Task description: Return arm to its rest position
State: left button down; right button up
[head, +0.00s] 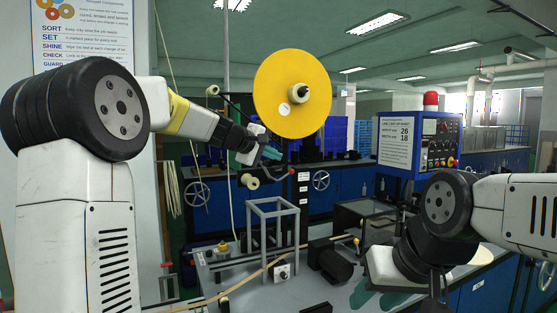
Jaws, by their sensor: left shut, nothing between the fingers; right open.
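My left arm comes in from the left and is extended forward. Its gripper (272,153) has teal fingertips, is shut and holds nothing, and appears just below the lower left edge of a large yellow disc (310,110). Whether it touches the disc cannot be told. The disc is mounted upright on a dark-ended hub. My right arm comes in from the right. Its gripper (377,298) points down at the bottom of the picture, open, with teal fingers partly hidden by its own wrist.
A grey work table (222,291) carries a metal frame (273,208), a dark cylinder (331,265) and small rollers. A blue control box (436,143) with a red lamp (430,98) stands at right. A pale strip runs across the table. Blue cabinets with handwheels line the back.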

pick_arm(q)
jog(key=s+a+f+m+g+y, duration=0.1)
jog(key=s+f, duration=0.5)
jog(key=s, duration=0.7)
jog(key=s+a+f+m+g+y, duration=0.2)
jog(key=s+a+f+m, duration=0.3)
jog(key=s, duration=0.8)
jog(key=s+a+f+m+g+y, duration=0.2)
jog(key=s+f, duration=0.6)
jog(key=s, duration=0.5)
jog(key=shift+s+a+m+y, duration=0.25)
jog(key=shift+a+m+y, duration=0.15)
jog(key=shift+a+m, duration=0.35)
